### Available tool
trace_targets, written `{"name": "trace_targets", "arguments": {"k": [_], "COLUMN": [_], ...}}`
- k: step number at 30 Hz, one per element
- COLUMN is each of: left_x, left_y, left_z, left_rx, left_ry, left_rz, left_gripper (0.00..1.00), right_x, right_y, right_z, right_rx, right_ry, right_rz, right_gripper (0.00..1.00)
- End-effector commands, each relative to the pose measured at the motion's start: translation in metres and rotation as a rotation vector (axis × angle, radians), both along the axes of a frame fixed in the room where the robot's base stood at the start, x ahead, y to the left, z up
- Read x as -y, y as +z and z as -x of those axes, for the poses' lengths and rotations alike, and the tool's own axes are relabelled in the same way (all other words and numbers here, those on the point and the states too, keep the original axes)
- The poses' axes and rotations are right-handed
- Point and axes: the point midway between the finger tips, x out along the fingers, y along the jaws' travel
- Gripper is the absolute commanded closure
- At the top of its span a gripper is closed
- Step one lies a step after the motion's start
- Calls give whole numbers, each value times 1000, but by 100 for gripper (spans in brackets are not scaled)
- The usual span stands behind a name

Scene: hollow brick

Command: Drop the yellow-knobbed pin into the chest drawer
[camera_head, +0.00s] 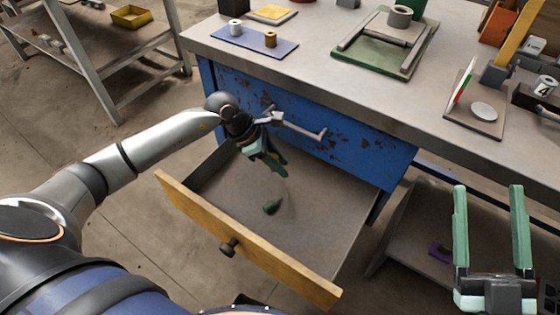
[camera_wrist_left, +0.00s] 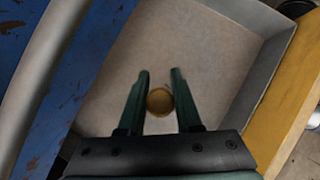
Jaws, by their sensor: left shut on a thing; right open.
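The chest drawer (camera_head: 300,210) is pulled out of the blue chest (camera_head: 300,125), with a yellow wooden front and dark knob. My left gripper (camera_head: 279,168) points down over the open drawer. In the left wrist view it (camera_wrist_left: 160,78) is shut on the yellow-knobbed pin (camera_wrist_left: 159,102), whose round knob shows between the fingers. The pin's shaft is hidden, and the knob does not show in the head view. The drawer floor (camera_wrist_left: 175,45) lies below the fingers. My right gripper (camera_head: 489,190) is open and empty at the lower right.
A small dark green thing (camera_head: 272,207) shows over the drawer floor; I cannot tell what it is. The grey worktop (camera_head: 320,75) above holds a blue board (camera_head: 250,46) with two small pieces and a green framed tray (camera_head: 384,65). An open shelf is at the right.

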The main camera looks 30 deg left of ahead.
Motion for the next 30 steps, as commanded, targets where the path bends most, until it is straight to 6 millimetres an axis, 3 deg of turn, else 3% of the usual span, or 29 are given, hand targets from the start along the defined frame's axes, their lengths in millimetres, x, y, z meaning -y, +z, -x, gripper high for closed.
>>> {"name": "trace_targets", "arguments": {"k": [12,24,25,30], "left_x": [0,0,0,0], "left_y": [-13,-13,-13,-13], "left_z": [0,0,0,0], "left_rx": [0,0,0,0], "left_ry": [0,0,0,0], "left_rz": [1,1,1,1], "left_gripper": [100,100,64,44], "right_x": [-5,-5,-5,-5], "right_y": [39,44,44,44], "right_z": [26,29,29,29], "right_rx": [201,221,221,221], "right_ry": [38,43,43,43], "right_rz": [2,2,2,2], "right_gripper": [32,32,32,32]}}
